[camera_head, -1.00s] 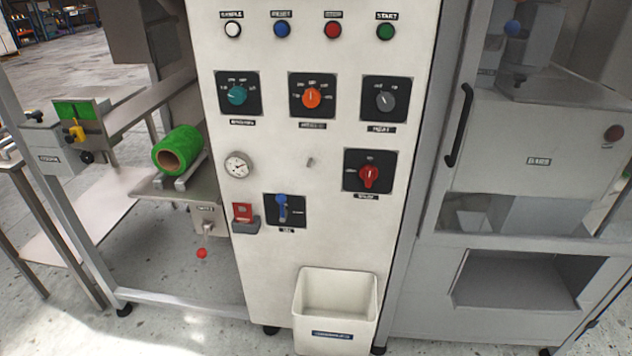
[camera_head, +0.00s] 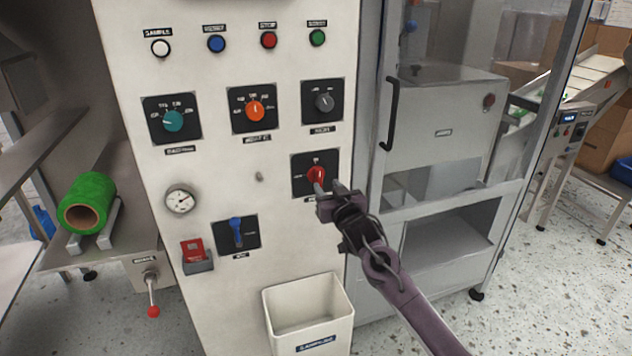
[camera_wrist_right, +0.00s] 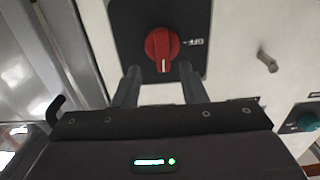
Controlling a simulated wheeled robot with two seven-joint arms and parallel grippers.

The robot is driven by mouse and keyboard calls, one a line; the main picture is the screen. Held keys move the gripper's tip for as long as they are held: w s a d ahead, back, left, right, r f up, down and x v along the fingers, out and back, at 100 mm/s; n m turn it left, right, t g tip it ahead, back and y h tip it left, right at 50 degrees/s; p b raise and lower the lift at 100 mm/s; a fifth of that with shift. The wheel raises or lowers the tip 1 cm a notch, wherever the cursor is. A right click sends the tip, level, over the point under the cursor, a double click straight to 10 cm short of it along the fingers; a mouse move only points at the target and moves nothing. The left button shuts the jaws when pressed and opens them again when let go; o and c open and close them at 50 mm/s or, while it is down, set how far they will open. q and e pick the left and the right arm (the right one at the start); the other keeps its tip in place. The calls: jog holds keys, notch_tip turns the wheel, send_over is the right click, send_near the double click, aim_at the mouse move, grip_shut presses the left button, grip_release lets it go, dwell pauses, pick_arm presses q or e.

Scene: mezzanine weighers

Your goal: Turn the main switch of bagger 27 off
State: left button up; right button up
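The red rotary switch (camera_head: 316,174) sits on a black plate at the right edge of the white cabinet front (camera_head: 270,200). It also shows in the right wrist view as a red knob (camera_wrist_right: 162,50) with a white pointer line, close beyond my fingertips. My right gripper (camera_head: 328,188) is just in front of the knob, at its lower right. In the right wrist view its two fingers (camera_wrist_right: 158,72) are apart, with nothing between them; the knob appears just beyond the tips. The label under the switch is partly hidden by the gripper. My left gripper is not in view.
A white bin (camera_head: 308,310) hangs below. A door with a black handle (camera_head: 390,113) stands at right.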

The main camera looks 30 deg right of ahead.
aim_at(320, 178)
jog(key=x, duration=0.3)
jog(key=shift+w+a, duration=0.1)
jog(key=shift+w, duration=0.65)
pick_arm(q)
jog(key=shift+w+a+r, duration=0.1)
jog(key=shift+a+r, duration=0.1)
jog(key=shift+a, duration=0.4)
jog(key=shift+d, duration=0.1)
pick_arm(e)
grip_shut()
